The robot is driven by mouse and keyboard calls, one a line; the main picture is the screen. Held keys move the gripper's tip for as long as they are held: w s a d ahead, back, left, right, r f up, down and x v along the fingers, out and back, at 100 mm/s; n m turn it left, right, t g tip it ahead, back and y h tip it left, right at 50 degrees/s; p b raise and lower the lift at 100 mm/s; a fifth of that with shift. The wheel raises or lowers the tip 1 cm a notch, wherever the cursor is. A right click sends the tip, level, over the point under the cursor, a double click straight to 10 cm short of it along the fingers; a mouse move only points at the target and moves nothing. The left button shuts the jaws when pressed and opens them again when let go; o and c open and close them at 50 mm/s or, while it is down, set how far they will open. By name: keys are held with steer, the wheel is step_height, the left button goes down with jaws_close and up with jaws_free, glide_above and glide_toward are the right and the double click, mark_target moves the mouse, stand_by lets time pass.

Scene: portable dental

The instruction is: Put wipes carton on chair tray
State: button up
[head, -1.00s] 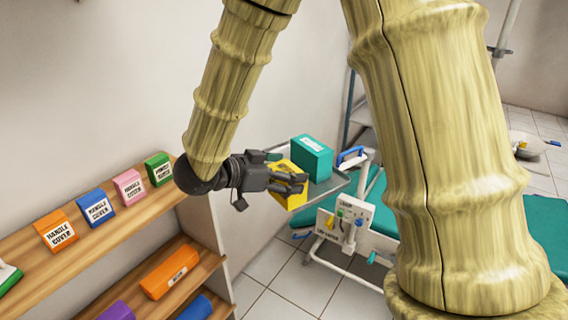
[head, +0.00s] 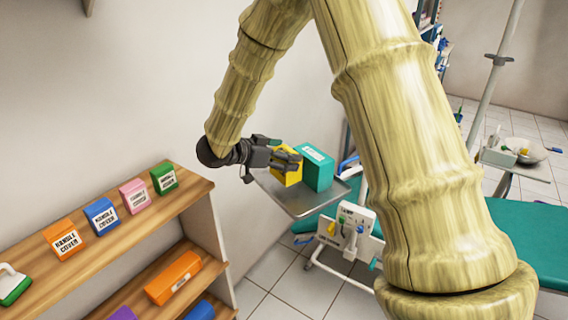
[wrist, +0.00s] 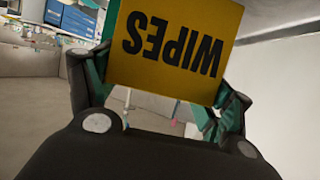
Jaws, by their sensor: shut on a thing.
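The yellow wipes carton (head: 288,177) is between the fingers of my gripper (head: 287,160), which is shut on it. In the wrist view the wipes carton (wrist: 178,45) shows its WIPES label upside down, with a finger at each side. In the head view the carton is at the back left part of the grey metal chair tray (head: 305,203), beside a teal box (head: 318,169). I cannot tell whether the carton touches the tray, as the fingers cover part of it.
A wooden shelf (head: 150,222) at the left holds several handle cover boxes. The front of the tray is bare. A teal dental chair (head: 525,238) and a white control panel (head: 350,230) stand right of and below the tray. A wall is behind my gripper.

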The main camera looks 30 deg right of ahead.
steer(key=shift+w+d+f, duration=0.15)
steer(key=shift+w, duration=0.05)
steer(key=shift+f+p, duration=0.4)
steer(key=shift+f, duration=1.2)
steer(key=shift+f, duration=0.15)
steer(key=o, duration=1)
steer(key=shift+o, duration=0.2)
steer(key=shift+a, duration=0.2)
steer(key=b+v, duration=0.1)
steer(key=v, duration=1.1)
steer(key=shift+b, duration=0.35)
steer(key=shift+d, duration=0.1)
